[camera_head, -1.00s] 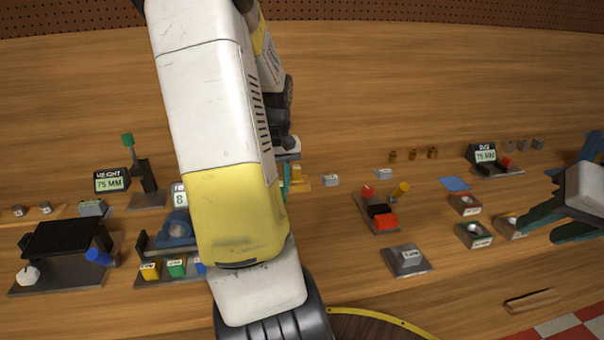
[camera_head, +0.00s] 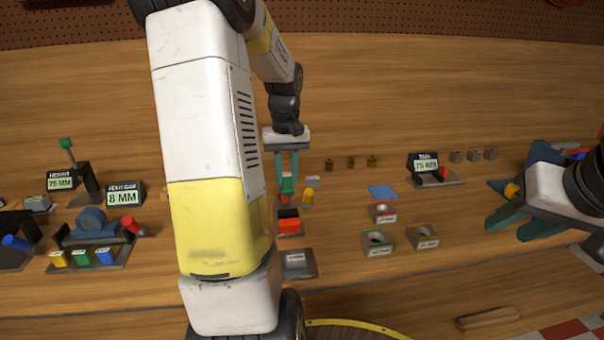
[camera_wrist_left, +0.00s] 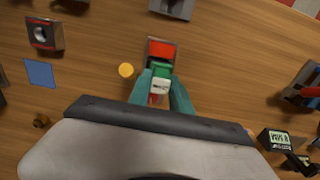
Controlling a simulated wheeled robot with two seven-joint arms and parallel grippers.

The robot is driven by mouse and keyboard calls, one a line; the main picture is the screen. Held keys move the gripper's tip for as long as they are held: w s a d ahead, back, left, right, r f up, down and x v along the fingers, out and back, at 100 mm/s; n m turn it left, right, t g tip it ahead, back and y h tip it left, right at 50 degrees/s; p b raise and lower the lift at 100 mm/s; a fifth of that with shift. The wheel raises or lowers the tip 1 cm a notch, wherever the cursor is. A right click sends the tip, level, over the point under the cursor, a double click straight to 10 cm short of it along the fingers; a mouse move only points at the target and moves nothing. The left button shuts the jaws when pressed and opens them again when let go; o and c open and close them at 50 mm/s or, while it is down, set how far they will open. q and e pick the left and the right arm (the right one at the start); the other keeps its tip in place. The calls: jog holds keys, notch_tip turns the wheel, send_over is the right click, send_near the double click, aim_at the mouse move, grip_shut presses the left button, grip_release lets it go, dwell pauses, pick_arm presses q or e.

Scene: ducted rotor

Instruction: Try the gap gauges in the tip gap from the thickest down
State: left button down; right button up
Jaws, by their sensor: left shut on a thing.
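My left gripper (camera_head: 287,180) is shut on a green piece (camera_head: 287,186) with a pale face, just behind a small dark plate. In the left wrist view the green piece (camera_wrist_left: 162,70) shows between the teal fingers (camera_wrist_left: 163,88), in front of a red block (camera_wrist_left: 161,49). I cannot tell if it touches the plate. Yellow (camera_head: 58,259), green (camera_head: 82,258) and blue (camera_head: 104,257) labelled blocks stand before a blue round part (camera_head: 91,220) in a dark holder at left. My right gripper (camera_head: 512,214) is open and empty at right.
A yellow cylinder (camera_head: 308,196) stands close to my left gripper. A grey block on a plate (camera_head: 297,260) is nearer. Trays (camera_head: 377,240) with round recesses and a blue sheet (camera_head: 382,191) are to the right. An 8 MM display (camera_head: 124,194) stands at left.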

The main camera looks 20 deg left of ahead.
aim_at(288, 197)
pick_arm(q)
jog(key=shift+d, duration=0.1)
dwell(0.3)
jog(key=shift+f, duration=3.2)
jog(key=shift+f, duration=0.25)
jog(key=shift+w+r, duration=0.1)
jog(key=shift+r, duration=0.1)
jog(key=shift+f, duration=0.2)
dwell(0.6)
jog(key=shift+r, duration=0.2)
dwell(0.5)
jog(key=shift+f, duration=0.2)
dwell(0.5)
jog(key=shift+r, duration=0.1)
dwell(0.4)
jog(key=shift+r, duration=3.4)
